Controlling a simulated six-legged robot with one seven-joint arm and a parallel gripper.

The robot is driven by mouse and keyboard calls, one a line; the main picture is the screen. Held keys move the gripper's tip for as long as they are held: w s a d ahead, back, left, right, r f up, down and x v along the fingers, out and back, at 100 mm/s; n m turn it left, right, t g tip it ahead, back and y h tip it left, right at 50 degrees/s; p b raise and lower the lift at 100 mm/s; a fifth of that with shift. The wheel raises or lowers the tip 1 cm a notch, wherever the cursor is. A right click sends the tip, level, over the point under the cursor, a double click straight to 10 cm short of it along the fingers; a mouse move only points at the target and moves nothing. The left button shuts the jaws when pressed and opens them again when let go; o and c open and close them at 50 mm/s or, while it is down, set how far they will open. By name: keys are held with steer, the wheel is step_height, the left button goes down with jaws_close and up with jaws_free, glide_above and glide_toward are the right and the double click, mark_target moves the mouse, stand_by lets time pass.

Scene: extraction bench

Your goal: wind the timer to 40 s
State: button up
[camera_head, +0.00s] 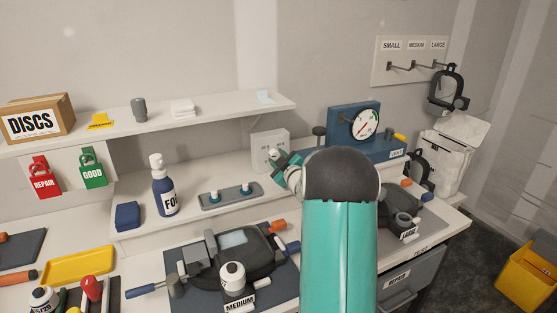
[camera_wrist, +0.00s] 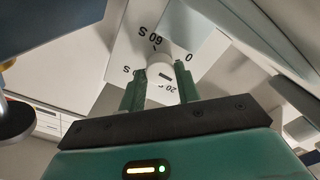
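The timer is a pale square box (camera_head: 270,146) standing on the raised shelf against the wall. In the wrist view its white face (camera_wrist: 185,45) carries marks reading 60 S, 0 and 20 S, turned nearly upside down; another mark at the left is mostly hidden. A white round knob (camera_wrist: 160,68) sticks out from the face, with a short dark mark on it. My gripper (camera_wrist: 160,76) is at the knob, one green finger on each side. Whether the fingers press on it or stand slightly apart is unclear. In the head view my gripper (camera_head: 290,160) is partly hidden by my arm.
A blue box with a dial gauge (camera_head: 352,135) stands right of the timer. A grey tray with two pegs (camera_head: 231,196) and a white-capped bottle (camera_head: 164,188) stand left. A medium mask (camera_head: 235,250) lies on the bench below. The upper shelf (camera_head: 220,117) runs above left.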

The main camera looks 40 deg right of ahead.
steer(key=o, duration=1)
steer(key=shift+c, duration=0.2)
steer(key=shift+s, duration=0.1)
steer(key=v, duration=1.3)
steer(key=shift+s+a, duration=0.15)
steer(key=shift+s, duration=0.2)
